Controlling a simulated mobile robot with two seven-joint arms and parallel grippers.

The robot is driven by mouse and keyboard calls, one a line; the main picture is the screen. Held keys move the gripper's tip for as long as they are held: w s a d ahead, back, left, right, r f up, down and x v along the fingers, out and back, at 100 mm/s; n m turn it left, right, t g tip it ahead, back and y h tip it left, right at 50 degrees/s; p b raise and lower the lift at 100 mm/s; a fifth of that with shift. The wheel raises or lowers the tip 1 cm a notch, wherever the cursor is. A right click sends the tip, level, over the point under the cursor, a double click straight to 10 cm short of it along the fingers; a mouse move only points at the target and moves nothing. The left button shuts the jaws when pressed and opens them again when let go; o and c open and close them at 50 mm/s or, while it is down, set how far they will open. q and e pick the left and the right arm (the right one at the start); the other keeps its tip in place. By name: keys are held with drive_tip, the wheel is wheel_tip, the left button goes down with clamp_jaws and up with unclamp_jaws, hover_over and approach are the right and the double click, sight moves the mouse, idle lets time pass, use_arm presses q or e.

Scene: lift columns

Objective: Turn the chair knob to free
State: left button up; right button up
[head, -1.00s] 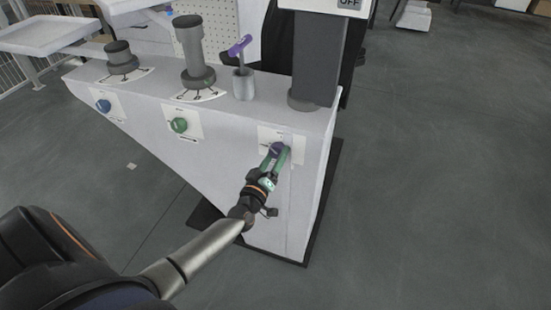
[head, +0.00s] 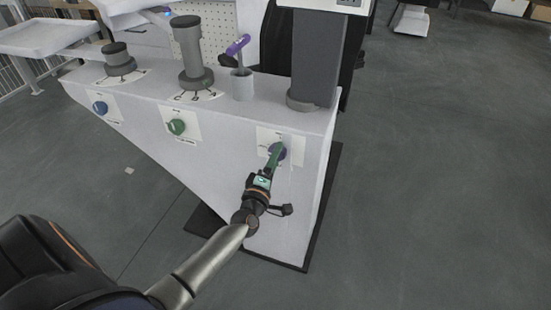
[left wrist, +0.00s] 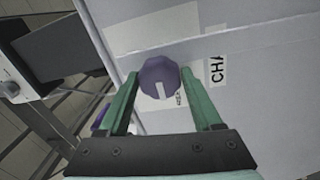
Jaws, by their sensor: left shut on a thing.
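The purple chair knob (head: 283,152) is on a white label plate at the right end of the grey bench's front face. My left gripper (head: 274,157), with green fingers, reaches it from the front and is shut on it. In the left wrist view the knob (left wrist: 158,72) sits between the two green fingertips (left wrist: 160,77). Its white mark points toward the bottom of that picture, tilted slightly right. Beside it, part of a label reads "CHA". The rest of the label is hidden. My right gripper is in neither view.
A green knob (head: 176,127) and a blue knob (head: 100,108) are farther left on the same face. The floor to the right is clear.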

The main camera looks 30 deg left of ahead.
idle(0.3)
use_arm(q)
drive_tip(key=o, duration=1.4)
drive_tip(key=shift+c, duration=0.2)
drive_tip(key=v, duration=1.2)
drive_tip(key=shift+s+d+p, duration=0.2)
drive_tip(key=shift+s+p, duration=0.05)
drive_tip(key=shift+p, duration=0.05)
